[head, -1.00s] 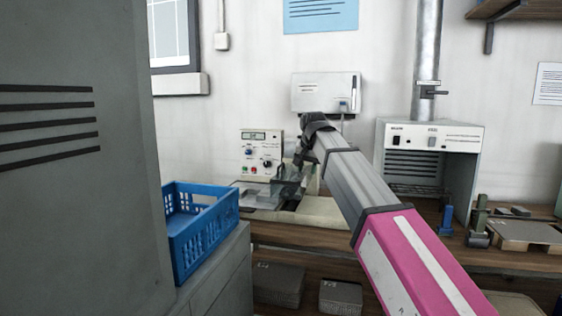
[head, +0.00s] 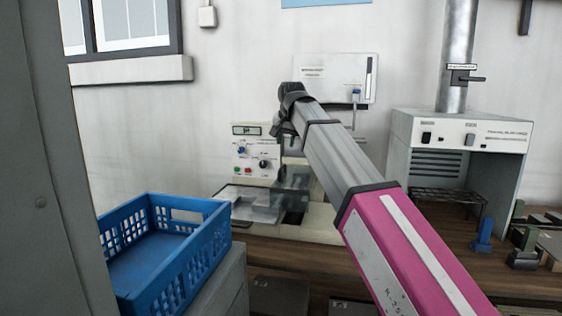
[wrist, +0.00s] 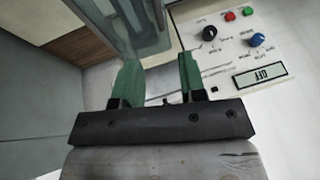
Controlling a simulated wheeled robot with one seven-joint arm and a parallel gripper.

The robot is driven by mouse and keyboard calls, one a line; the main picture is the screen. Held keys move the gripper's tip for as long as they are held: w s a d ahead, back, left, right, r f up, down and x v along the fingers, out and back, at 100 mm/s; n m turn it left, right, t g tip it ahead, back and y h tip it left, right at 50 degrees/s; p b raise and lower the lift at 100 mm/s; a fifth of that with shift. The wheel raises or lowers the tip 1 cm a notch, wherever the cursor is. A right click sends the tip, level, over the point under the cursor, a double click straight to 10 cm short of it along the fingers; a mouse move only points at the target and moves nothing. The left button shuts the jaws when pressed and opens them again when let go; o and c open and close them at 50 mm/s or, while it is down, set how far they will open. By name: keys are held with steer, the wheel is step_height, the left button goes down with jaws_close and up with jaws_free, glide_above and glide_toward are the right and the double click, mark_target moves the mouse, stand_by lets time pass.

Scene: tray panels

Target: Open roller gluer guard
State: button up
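The roller gluer stands on the bench, with a cream control panel (head: 254,160) and a cream base (head: 312,222). A smoky see-through guard (head: 292,178) shows over its right part; exactly how far it is raised is unclear. My gripper (head: 280,130) is above the guard, beside the panel's upper right, its fingers small and dark there. In the wrist view my gripper's two green fingers (wrist: 160,75) are apart, with nothing clearly held between them. The see-through guard (wrist: 146,28) lies beyond the left finger; contact cannot be told. The panel (wrist: 238,50) is at right, its display reading OFF.
A blue crate (head: 190,262) sits on a grey cabinet at lower left, by a tall grey cabinet (head: 35,190). A white wall box (head: 335,78) hangs behind my arm. A fume hood (head: 455,135) and small blocks (head: 484,236) stand to the right.

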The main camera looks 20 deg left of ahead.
mark_target(283, 166)
steer(key=x, duration=1)
steer(key=shift+w+f, duration=0.1)
steer(key=shift+f, duration=0.2)
steer(key=shift+c, duration=0.3)
jaws_close()
